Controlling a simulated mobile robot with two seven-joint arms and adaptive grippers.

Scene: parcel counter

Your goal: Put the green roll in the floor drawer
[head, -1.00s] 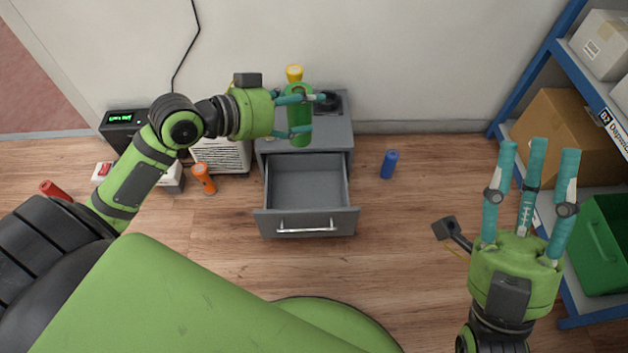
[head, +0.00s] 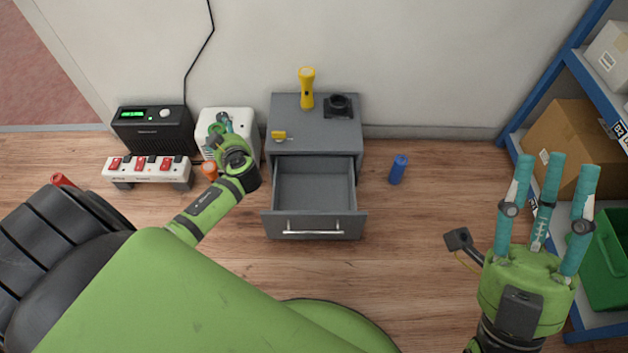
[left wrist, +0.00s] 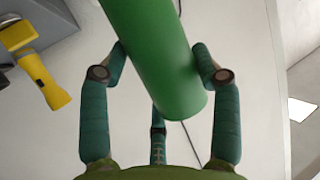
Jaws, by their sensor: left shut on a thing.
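The green roll (left wrist: 155,55) lies between the teal fingers of my left gripper (left wrist: 160,85) in the left wrist view; the gripper is shut on it. In the head view my left gripper (head: 224,128) is left of the grey cabinet, over the white box-shaped unit; the roll is mostly hidden there by the hand. The floor drawer (head: 314,226) of the grey cabinet is pulled open, and its inside looks empty. My right gripper (head: 555,172) is open and empty at the right, fingers spread, away from the drawer.
On the cabinet top (head: 300,125) stand a yellow flashlight (head: 307,88), a small yellow item (head: 279,135) and a black item (head: 338,105). A blue cylinder (head: 398,170) stands right of the drawer. A power strip (head: 147,168) and an orange item (head: 209,170) are at left. A blue shelf (head: 575,75) is at right.

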